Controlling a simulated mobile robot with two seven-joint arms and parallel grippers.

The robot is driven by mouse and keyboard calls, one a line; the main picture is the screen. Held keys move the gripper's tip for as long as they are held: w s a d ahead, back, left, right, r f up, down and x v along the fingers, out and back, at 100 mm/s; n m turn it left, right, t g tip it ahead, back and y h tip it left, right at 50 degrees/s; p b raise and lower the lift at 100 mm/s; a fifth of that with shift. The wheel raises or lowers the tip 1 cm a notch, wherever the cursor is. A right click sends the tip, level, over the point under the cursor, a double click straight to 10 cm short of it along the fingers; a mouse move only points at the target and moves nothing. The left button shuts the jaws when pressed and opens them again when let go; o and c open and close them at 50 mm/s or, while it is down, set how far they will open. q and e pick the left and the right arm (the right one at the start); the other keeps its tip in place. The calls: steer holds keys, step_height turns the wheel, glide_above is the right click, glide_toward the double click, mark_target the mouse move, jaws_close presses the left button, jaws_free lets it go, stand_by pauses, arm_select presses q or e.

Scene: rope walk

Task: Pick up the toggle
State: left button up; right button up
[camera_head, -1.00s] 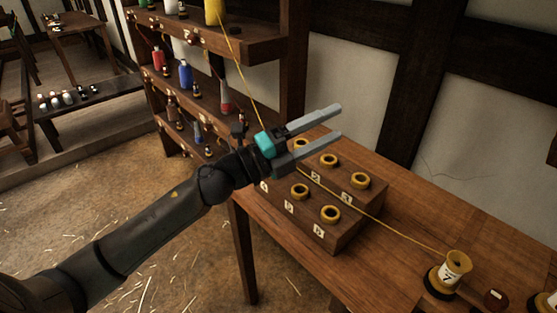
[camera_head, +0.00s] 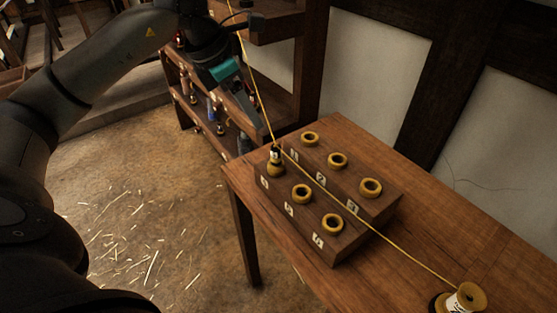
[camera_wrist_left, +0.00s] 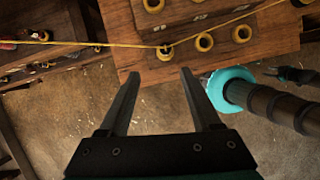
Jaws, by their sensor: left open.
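The toggle appears to be the small dark upright piece (camera_head: 275,154) standing in a yellow ring at the near left corner of the numbered wooden block (camera_head: 338,243). A yellow cord (camera_head: 372,221) passes at it. In the left wrist view the toggle (camera_wrist_left: 165,49) is small, just beyond the fingertips. My left gripper (camera_head: 256,122) points down, above and slightly left of the toggle, apart from it. It also shows in the left wrist view (camera_wrist_left: 160,72), with its fingers spread and nothing between them.
Several empty yellow rings (camera_head: 337,160) sit in the block. The cord runs up toward the shelf (camera_head: 277,27) and down to a spool (camera_head: 464,299) at the table's front right. The table (camera_head: 432,206) is clear right of the block. Dark wall posts stand behind.

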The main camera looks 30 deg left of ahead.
mark_target(272, 148)
arm_select(q)
steer(key=shift+s+d+b+x, duration=0.1)
steer(key=shift+d+b+x, duration=0.05)
steer(key=shift+x, duration=2.15)
steer(key=shift+s+d+b+x, duration=0.1)
steer(key=shift+d+b+x, duration=0.1)
steer(key=shift+x, duration=2.15)
steer(key=shift+s+d+b+x, duration=0.1)
steer(key=shift+d+x, duration=0.05)
steer(key=shift+x, duration=2.15)
steer(key=shift+c, duration=0.4)
jaws_close()
steer(key=shift+r, duration=0.1)
